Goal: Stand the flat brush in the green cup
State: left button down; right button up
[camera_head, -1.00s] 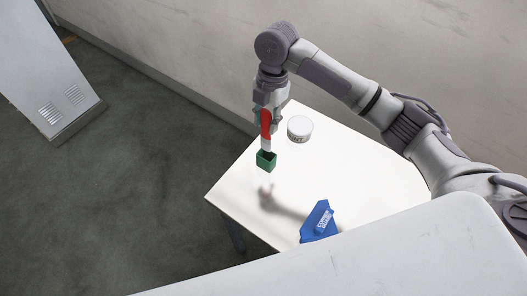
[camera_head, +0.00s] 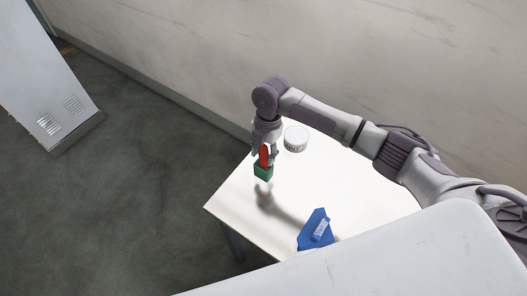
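The green cup (camera_head: 263,173) is a small square cup near the left part of the white table, open side up. The flat brush (camera_head: 265,155) has a red handle and is upright, its lower end hidden inside the cup. My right gripper (camera_head: 265,153) points down just above the cup, its fingers on either side of the red handle and shut on it. The fingertips are close to the cup's rim; I cannot tell whether they touch it. My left gripper is not in view.
A round white tub (camera_head: 296,138) stands just behind and right of the cup. A blue angular object (camera_head: 316,231) with a pale label lies at the table's (camera_head: 355,195) front. A large pale surface (camera_head: 400,265) fills the lower right. A light panel (camera_head: 45,75) stands far left.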

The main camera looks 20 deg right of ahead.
jog(key=shift+o, duration=0.7)
jog(key=shift+r, duration=0.2)
notch_tip(320, 180, up, 12)
jog(key=w+d+b, duration=0.1)
jog(key=b, duration=0.1)
jog(key=shift+d+f+b, duration=0.2)
jog(key=shift+b, duration=0.15)
jog(key=shift+f, duration=0.1)
